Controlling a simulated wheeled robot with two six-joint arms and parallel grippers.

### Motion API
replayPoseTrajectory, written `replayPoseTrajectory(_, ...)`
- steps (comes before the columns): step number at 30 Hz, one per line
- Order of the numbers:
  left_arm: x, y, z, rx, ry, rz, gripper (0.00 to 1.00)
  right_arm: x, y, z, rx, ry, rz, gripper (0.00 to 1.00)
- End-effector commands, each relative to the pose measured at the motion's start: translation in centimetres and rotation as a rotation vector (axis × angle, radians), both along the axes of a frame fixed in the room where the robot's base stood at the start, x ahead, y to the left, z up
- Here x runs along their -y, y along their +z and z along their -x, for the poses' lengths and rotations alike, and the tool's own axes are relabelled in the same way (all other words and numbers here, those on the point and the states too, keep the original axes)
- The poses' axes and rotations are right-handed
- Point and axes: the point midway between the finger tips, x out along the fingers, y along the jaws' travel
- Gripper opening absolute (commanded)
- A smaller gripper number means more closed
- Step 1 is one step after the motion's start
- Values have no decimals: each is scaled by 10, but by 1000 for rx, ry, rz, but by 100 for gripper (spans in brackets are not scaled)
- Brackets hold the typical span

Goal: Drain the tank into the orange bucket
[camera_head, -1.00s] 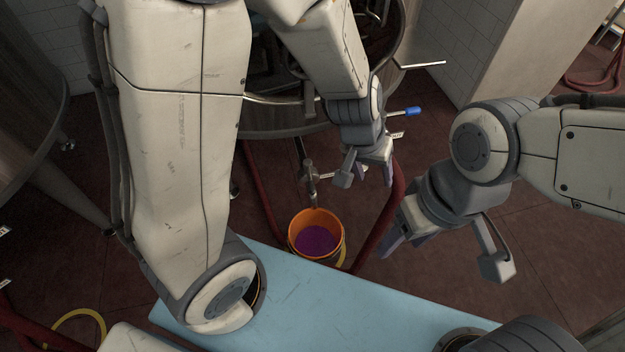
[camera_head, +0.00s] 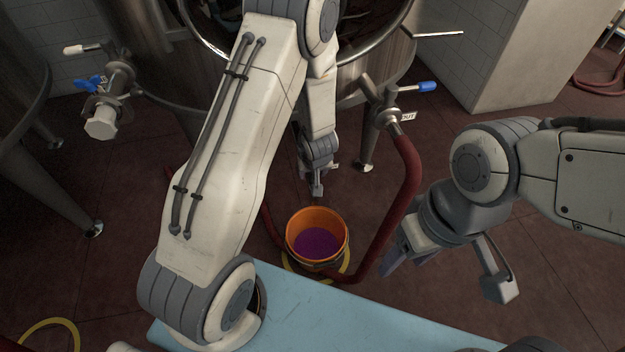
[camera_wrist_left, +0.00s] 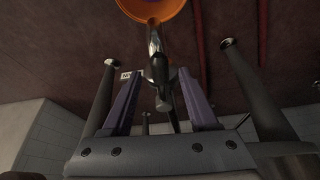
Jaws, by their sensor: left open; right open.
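The steel tank (camera_head: 375,72) stands at the back centre. The orange bucket (camera_head: 317,222) stands on the floor below it with purple liquid inside. It also shows at the top of the left wrist view (camera_wrist_left: 150,10). My left gripper (camera_head: 318,188) is above and just behind the bucket, and hides the tank's low outlet in the head view. In the left wrist view my gripper's purple fingers (camera_wrist_left: 163,100) are open, with a metal outlet valve (camera_wrist_left: 157,68) between them; contact cannot be told. My right gripper (camera_head: 445,272) is open and empty, right of the bucket.
Another valve with a blue handle (camera_head: 100,100) is at the left. A light blue surface (camera_head: 330,315) lies in front.

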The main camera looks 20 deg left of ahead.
Motion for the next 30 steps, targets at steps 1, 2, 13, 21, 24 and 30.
replayPoseTrajectory(1,-1,-9,-3,0,0,0,60,0,-6,0,0,0,0,60)
replayPoseTrajectory(2,-2,-11,-4,0,0,1,60,0,-7,0,0,0,0,60)
replayPoseTrajectory(13,-3,-18,-7,1,-1,0,60,0,-10,0,0,0,0,60)
replayPoseTrajectory(21,-3,-18,-7,0,-1,0,0,0,-10,0,0,0,0,60)
replayPoseTrajectory(24,-3,-18,-7,1,-2,1,0,0,-10,0,0,0,0,60)
replayPoseTrajectory(30,-3,-18,-7,1,-3,1,0,0,-10,0,0,0,0,60)
